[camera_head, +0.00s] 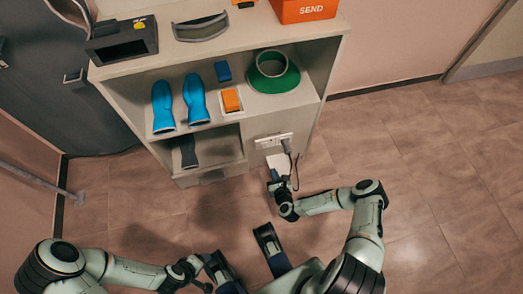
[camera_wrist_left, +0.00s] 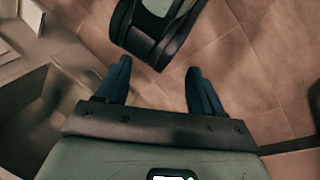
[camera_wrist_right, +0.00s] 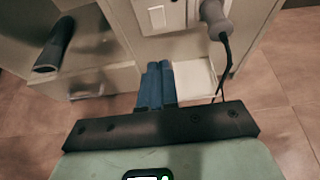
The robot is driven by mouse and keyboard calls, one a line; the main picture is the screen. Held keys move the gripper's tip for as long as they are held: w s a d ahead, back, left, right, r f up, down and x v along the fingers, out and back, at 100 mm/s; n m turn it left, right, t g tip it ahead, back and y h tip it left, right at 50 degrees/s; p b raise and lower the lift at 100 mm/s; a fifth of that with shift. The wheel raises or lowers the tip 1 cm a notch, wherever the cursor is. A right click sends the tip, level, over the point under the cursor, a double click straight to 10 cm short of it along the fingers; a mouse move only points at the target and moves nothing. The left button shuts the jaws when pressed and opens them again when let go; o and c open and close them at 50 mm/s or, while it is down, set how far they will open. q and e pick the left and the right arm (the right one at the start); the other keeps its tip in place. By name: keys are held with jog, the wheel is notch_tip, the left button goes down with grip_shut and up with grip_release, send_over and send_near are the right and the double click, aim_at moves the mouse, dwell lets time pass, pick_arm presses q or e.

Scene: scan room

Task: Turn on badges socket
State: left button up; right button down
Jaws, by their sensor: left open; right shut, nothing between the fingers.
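A white socket panel (camera_head: 273,140) is on the front of the shelf unit, at its lower right. In the right wrist view, its left part shows a pale rocker-like piece (camera_wrist_right: 157,16). A grey plug (camera_wrist_right: 213,16) sits in its right part, and a dark cable hangs from it. No label or on/off state is readable. My right gripper (camera_head: 275,174) is shut and empty, just below the panel and apart from it; its blue fingers (camera_wrist_right: 157,68) are together. My left gripper (camera_wrist_left: 158,75) is open and empty, low and away from the socket.
A white plate-like piece (camera_wrist_right: 194,78) lies below the socket by the right fingers. Shelves hold blue shoe-shaped items (camera_head: 196,98), an orange block (camera_head: 231,100) and a green ring-shaped item (camera_head: 273,74). An orange SEND box (camera_head: 305,9) is on top. Floor (camera_head: 430,170) to the right is clear.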

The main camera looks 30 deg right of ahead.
jog(key=shift+s, duration=0.1)
jog(key=b, duration=0.4)
send_near(264, 146)
jog(key=w+d+f, duration=0.1)
jog(key=w+f, duration=0.3)
pick_arm(q)
jog(key=w+a+f+t+y, duration=0.1)
jog(key=w+a+f, duration=0.2)
jog(key=w+f, duration=0.2)
pick_arm(e)
jog(key=shift+x, duration=0.85)
pick_arm(q)
jog(key=shift+a, duration=0.1)
pick_arm(e)
jog(key=shift+r, duration=0.1)
